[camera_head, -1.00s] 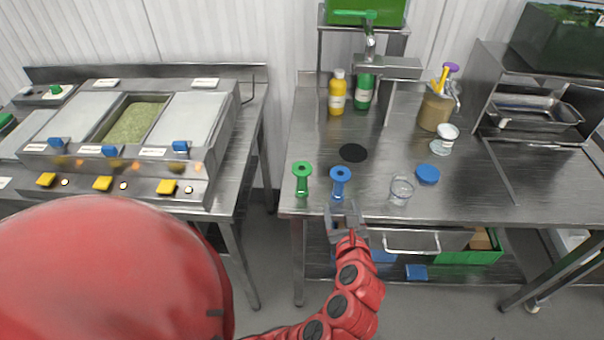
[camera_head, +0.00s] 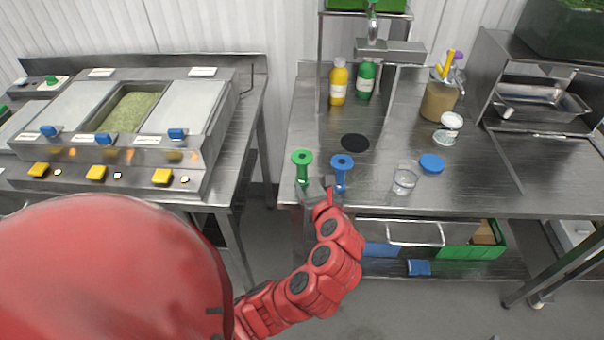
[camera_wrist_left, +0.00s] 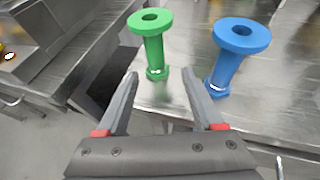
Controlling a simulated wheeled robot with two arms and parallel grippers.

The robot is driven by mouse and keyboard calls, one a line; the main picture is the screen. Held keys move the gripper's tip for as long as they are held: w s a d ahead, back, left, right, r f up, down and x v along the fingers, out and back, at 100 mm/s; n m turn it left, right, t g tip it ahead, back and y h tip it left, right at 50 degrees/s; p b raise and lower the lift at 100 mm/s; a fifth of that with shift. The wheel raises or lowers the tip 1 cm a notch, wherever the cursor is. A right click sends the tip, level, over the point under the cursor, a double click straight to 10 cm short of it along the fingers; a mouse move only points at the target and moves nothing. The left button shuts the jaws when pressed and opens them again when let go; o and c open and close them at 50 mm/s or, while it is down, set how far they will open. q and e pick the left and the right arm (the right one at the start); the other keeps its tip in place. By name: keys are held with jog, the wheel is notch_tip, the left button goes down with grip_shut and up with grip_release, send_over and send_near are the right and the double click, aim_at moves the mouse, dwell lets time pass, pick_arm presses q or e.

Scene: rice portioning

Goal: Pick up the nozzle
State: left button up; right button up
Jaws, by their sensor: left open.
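Two nozzle-like pieces with wide round tops stand upright near the front left edge of the steel table. The green nozzle (camera_head: 302,167) is on the left and the blue nozzle (camera_head: 341,172) is on its right. My left gripper (camera_head: 328,184) is at the table's front edge, in front of the gap between them. In the left wrist view, the gripper (camera_wrist_left: 160,80) is open and empty. The green nozzle (camera_wrist_left: 152,45) stands beyond and between its fingertips, and the blue nozzle (camera_wrist_left: 232,55) is to the right of the right finger. My right gripper is not in view.
A clear cup (camera_head: 404,181) and a blue lid (camera_head: 431,163) lie to the right on the table. A black disc (camera_head: 355,143) is behind the nozzles. Yellow (camera_head: 338,82) and green (camera_head: 366,80) bottles stand further back. A counter with food wells (camera_head: 128,112) is on the left.

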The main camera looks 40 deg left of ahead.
aim_at(304, 176)
pick_arm(q)
jog(key=shift+p+x, duration=0.5)
jog(key=shift+x, duration=0.55)
jog(key=shift+w+a+f+p, duration=0.1)
jog(key=shift+w+a+p, duration=0.25)
jog(key=shift+a, duration=0.35)
jog(key=p+x, duration=0.1)
jog(key=x, duration=0.2)
jog(key=shift+a, duration=0.35)
jog(key=shift+w+a+f, duration=0.2)
jog(key=shift+w+f, duration=0.1)
grip_shut()
